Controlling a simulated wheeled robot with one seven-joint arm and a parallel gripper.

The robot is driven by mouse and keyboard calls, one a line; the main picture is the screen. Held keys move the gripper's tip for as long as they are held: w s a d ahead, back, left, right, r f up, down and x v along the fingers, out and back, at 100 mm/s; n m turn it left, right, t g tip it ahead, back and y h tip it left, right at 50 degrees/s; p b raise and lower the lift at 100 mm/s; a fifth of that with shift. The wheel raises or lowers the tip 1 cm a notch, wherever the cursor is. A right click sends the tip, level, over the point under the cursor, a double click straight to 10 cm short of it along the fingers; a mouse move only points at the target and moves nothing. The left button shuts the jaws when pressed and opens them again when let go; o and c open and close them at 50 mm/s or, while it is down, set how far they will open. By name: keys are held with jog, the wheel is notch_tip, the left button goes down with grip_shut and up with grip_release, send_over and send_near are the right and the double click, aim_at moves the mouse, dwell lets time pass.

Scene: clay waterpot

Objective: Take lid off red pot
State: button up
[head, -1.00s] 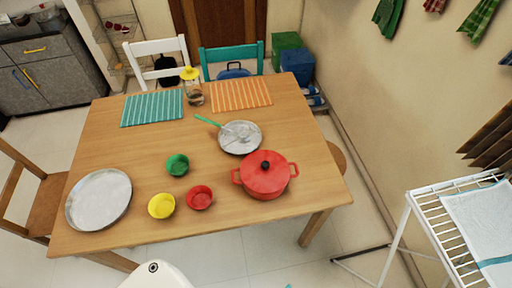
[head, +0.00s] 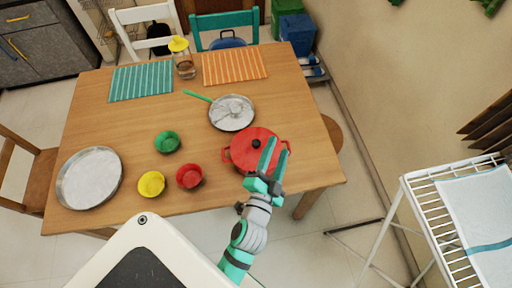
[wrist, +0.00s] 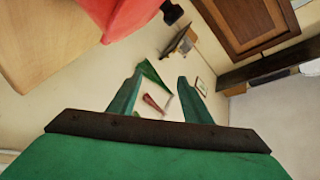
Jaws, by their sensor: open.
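The red pot (head: 240,158) stands near the right front part of the wooden table, with its red lid (head: 245,142) on and a black knob (head: 256,144) at the lid's middle. My gripper (head: 276,150) is open, its two green fingers over the pot's right side in the head view, to the right of the knob. Nothing is between the fingers (wrist: 155,92) in the wrist view. There, part of the red pot (wrist: 122,14) shows at the top left with a dark knob at its edge. The gap between fingers and lid is hard to judge.
A pan with a green handle (head: 232,113) lies behind the pot. A large round tray (head: 89,178) is at the table's left. A white rack (head: 420,200) stands at the right.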

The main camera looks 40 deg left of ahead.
jog(key=w+a+r+n+g+y, duration=0.25)
jog(key=a+r+y, duration=0.25)
jog(key=a+r, duration=0.25)
jog(key=w+a+r+n+g+y, duration=0.2)
jog(key=w+a+r+y, duration=0.15)
jog(key=a+r, duration=0.4)
jog(key=s+a+r+n+g+y, duration=0.25)
jog(key=s+a+n+g, duration=0.55)
jog(key=a+g, duration=0.4)
jog(key=h, duration=1.7)
send_over(257, 142)
notch_tip(257, 142, down, 10)
jog(key=f, duration=0.3)
jog(key=s+f, duration=0.1)
jog(key=f, duration=0.1)
jog(key=shift+d+f, duration=0.2)
jog(key=shift+f, duration=0.15)
jog(key=shift+w+a+f, duration=0.1)
jog(key=shift+w+f, duration=0.05)
jog(key=shift+f, duration=0.7)
jog(key=shift+w+a+f, duration=0.1)
jog(key=shift+w+f, duration=0.05)
jog(key=shift+f, duration=0.7)
jog(key=shift+w+a+f, duration=0.1)
jog(key=shift+w+f, duration=0.05)
jog(key=shift+f, duration=0.7)
jog(key=shift+d, duration=0.1)
grip_shut()
